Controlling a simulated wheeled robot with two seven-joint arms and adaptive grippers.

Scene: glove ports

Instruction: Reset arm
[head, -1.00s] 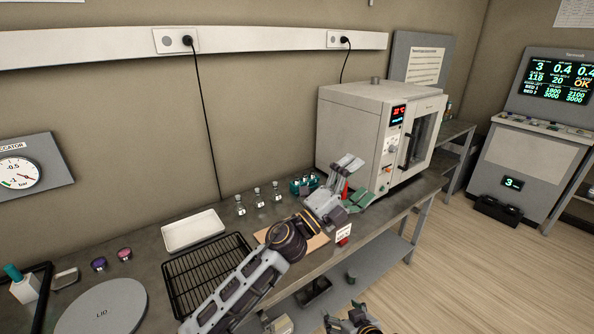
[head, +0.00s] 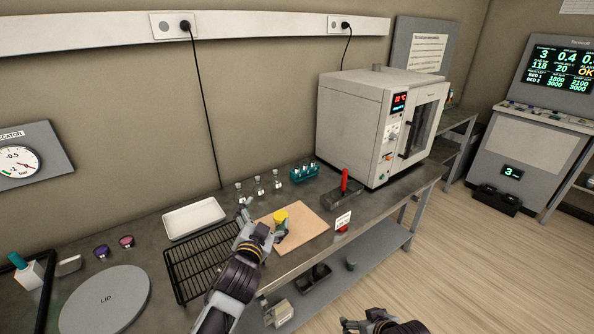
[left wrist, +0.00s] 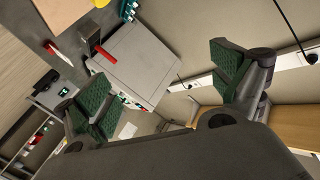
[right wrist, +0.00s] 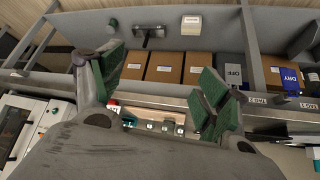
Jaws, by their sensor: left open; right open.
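My left gripper (head: 262,222) is over the bench, beside the tan board (head: 303,222) and a small yellow-topped item (head: 281,216). In the left wrist view its green-padded fingers (left wrist: 160,90) are spread wide with nothing between them. My right gripper (head: 368,322) shows only in part at the bottom edge of the head view, in front of the bench. In the right wrist view its fingers (right wrist: 160,88) are also apart and empty. The fingertips of both are small or partly hidden in the head view.
A black wire rack (head: 203,262), a white tray (head: 194,218), a round lid (head: 104,299) and small bottles (head: 259,186) lie around the left arm. A white oven (head: 350,120) and a red-handled item (head: 344,184) stand to the right.

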